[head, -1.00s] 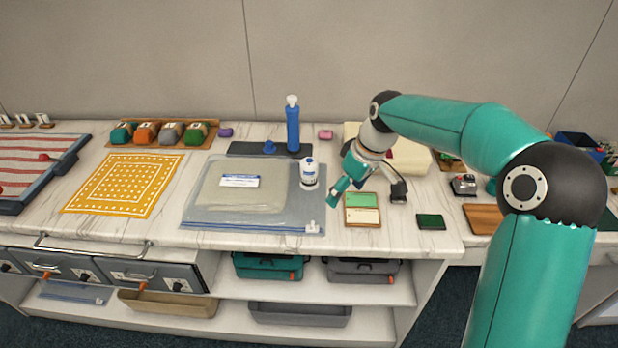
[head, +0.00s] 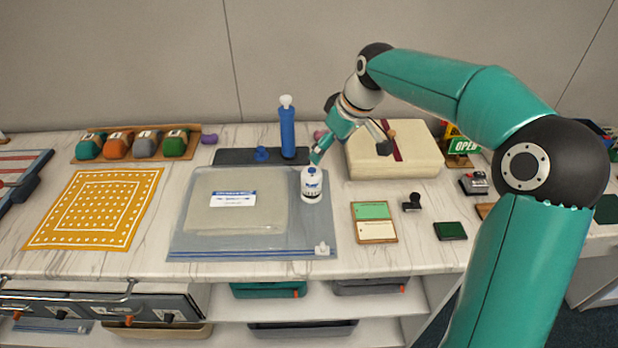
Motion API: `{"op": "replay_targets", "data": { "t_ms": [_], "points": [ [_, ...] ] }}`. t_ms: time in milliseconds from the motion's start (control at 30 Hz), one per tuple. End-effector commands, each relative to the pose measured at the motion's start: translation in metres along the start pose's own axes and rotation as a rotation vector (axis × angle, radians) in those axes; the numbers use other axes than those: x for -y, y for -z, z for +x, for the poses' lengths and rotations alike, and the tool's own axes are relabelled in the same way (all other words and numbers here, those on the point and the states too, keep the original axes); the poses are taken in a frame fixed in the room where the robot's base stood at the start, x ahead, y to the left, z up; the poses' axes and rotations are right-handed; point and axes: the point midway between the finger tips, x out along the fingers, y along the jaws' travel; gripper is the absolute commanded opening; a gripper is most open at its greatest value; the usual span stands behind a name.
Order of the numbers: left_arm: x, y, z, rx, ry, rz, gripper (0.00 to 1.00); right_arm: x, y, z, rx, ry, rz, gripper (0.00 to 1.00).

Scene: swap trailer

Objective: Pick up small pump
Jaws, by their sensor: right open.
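The small pump (head: 288,132) is a blue upright cylinder with a white handle on top. It stands at the back of the counter, on or at the right end of a dark flat tray (head: 232,157). My right gripper (head: 350,150) is open and empty, to the right of the pump and apart from it. One teal finger points down close to the blue cap of a white bottle (head: 312,186); whether they touch cannot be told. The other finger is over the cream case (head: 420,155). My left gripper is out of view.
A clear zip bag (head: 190,240) holding a grey-beige pack lies in front of the pump. A green-and-white card (head: 375,222), a black stamp (head: 412,202) and a dark green pad (head: 450,231) lie at right. A blue knob (head: 262,154) stands left of the pump.

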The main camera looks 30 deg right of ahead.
Motion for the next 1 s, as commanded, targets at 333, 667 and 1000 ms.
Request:
{"op": "replay_targets", "data": {
  "t_ms": [333,667,1000],
  "points": [
    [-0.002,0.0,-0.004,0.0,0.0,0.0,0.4,-0.005,-0.006,0.072,0.006,-0.003,0.014,0.84],
    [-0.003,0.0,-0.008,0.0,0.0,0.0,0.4,-0.008,-0.005,0.098,0.002,-0.006,0.016,0.84],
    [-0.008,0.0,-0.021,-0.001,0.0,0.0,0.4,-0.012,0.004,0.14,0.004,-0.005,0.016,0.84]
  ]
}}
